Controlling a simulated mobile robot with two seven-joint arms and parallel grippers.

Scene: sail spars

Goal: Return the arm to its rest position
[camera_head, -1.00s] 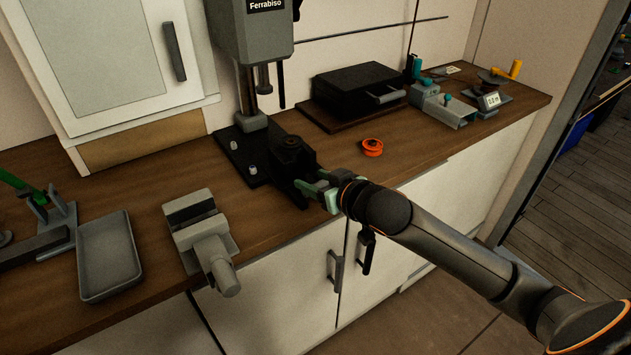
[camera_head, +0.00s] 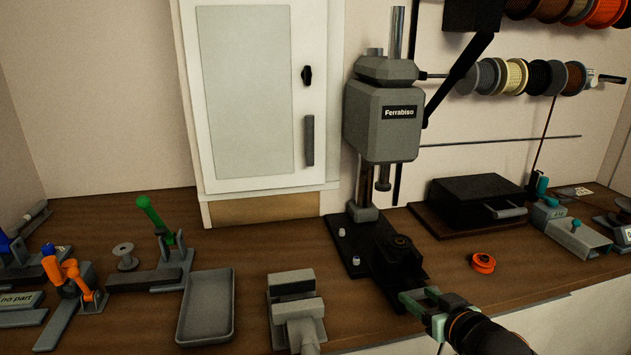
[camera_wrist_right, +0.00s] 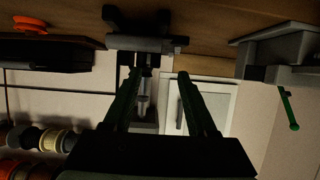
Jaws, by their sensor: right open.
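My right gripper (camera_head: 420,300) is at the lower right of the head view, in front of the dark base of the bench press. Its arm comes in from the lower right. In the right wrist view its two green fingers (camera_wrist_right: 158,76) stand apart with nothing clearly held between them. The press (camera_head: 381,122), labelled Ferrabiso, stands behind the gripper, with a dark block (camera_head: 400,262) on its base. I cannot tell whether the fingertips touch that block. My left gripper is in neither view.
A grey vise (camera_head: 292,300) and a grey tray (camera_head: 207,308) stand left of the gripper. An orange ring (camera_head: 483,263) and a black case (camera_head: 477,202) lie to its right. A white cabinet (camera_head: 250,95) hangs behind. Wooden bench between vise and press base is clear.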

